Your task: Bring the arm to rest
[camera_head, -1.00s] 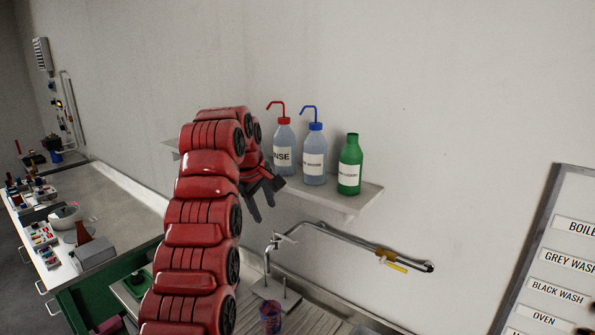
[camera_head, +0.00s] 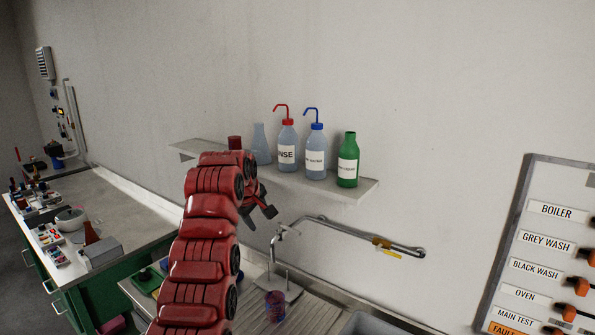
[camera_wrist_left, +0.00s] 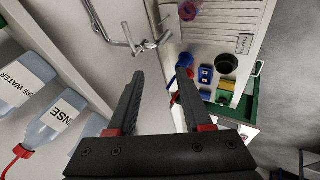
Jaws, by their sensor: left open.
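My left arm (camera_head: 205,250) is red and segmented and rises from the bottom of the head view toward the wall shelf. My left gripper (camera_head: 258,216) is just below the shelf's front edge, left of the tap, partly hidden by the arm's upper links. In the left wrist view the gripper (camera_wrist_left: 160,90) has its two dark fingers apart with nothing between them. My right gripper does not show.
A wall shelf (camera_head: 357,192) holds a red-capped bottle (camera_head: 287,147), a blue-capped bottle (camera_head: 315,157) and a green bottle (camera_head: 348,162). A tap (camera_head: 277,255) and a purple cup (camera_head: 275,306) are below. A switch panel (camera_head: 530,255) is at right.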

